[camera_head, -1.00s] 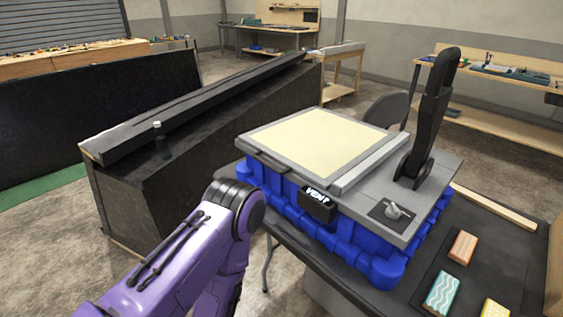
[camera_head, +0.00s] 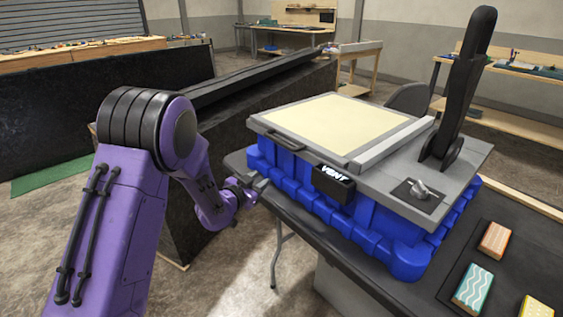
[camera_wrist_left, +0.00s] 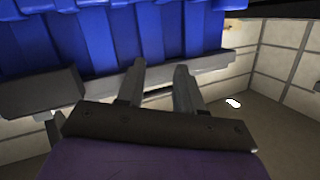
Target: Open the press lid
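The press has a grey top with a cream panel (camera_head: 335,122) and a ribbed blue base (camera_head: 345,215). Its lid looks shut, lying flat. A dark handle (camera_head: 283,141) sits on the lid's near left edge. My left gripper (camera_head: 259,186) is below and left of this handle, beside the blue base. In the left wrist view its two fingers (camera_wrist_left: 159,72) are apart, pointing at the grey edge (camera_wrist_left: 215,63) and the blue base (camera_wrist_left: 120,40). Nothing is clearly held; whether they touch the edge cannot be told. My right gripper is not in view.
A black box marked VENT (camera_head: 334,185) juts from the press front. A tall black arm (camera_head: 461,85) and a small knob (camera_head: 419,188) stand on its right side. Patterned blocks, including a teal one (camera_head: 472,288), lie on the dark table at right.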

